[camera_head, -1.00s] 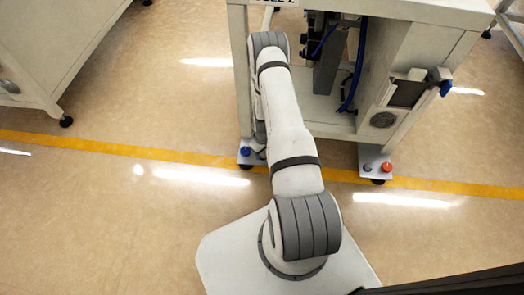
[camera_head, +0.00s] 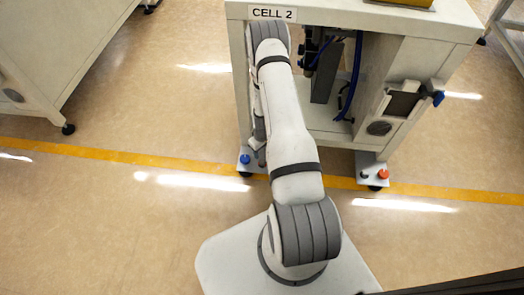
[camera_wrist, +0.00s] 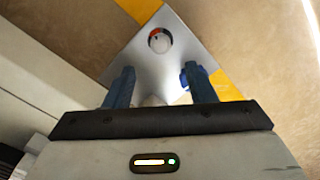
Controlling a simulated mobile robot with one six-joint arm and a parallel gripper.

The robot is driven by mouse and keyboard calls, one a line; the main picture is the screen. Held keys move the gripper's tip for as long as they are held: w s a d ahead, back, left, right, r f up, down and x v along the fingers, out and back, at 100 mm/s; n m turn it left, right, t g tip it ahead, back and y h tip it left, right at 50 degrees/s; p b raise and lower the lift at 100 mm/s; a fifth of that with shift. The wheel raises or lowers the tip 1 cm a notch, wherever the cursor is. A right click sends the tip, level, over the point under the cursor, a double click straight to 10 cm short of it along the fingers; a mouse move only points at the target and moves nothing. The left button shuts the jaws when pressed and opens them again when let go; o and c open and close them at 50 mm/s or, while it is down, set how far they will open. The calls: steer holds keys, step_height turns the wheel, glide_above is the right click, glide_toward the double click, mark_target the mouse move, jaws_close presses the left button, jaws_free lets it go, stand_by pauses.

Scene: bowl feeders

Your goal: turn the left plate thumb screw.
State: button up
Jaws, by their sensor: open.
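The left plate (camera_head: 244,170) is a small metal foot plate at the bottom of the cabinet's left leg. Its blue thumb screw (camera_head: 245,159) stands on it, left of my arm. In the wrist view the plate (camera_wrist: 145,70) lies beyond my gripper (camera_wrist: 159,82), which is open with nothing seen held. A blue round part, apparently the thumb screw (camera_wrist: 187,76), shows at the inner side of the right finger, partly hidden by it. I cannot tell whether they touch.
The cabinet (camera_head: 350,18) marked CELL 2 stands over the plate, open in front with blue hoses. A right foot plate (camera_head: 372,165) carries an orange-red knob (camera_head: 383,174). Another pale cabinet (camera_head: 60,50) stands at the left. The floor in front is clear.

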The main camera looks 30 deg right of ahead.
mark_target(262, 161)
steer(key=m, duration=0.6)
steer(key=shift+s, duration=0.1)
steer(key=m, duration=0.5)
steer(key=shift+s+f, duration=0.1)
step_height(262, 161, down, 8)
steer(key=b, duration=0.2)
steer(key=shift+b, duration=0.35)
steer(key=c, duration=1)
steer(key=shift+o, duration=0.2)
steer(key=shift+n, duration=1)
steer(key=o, duration=1)
steer(key=shift+c, duration=0.2)
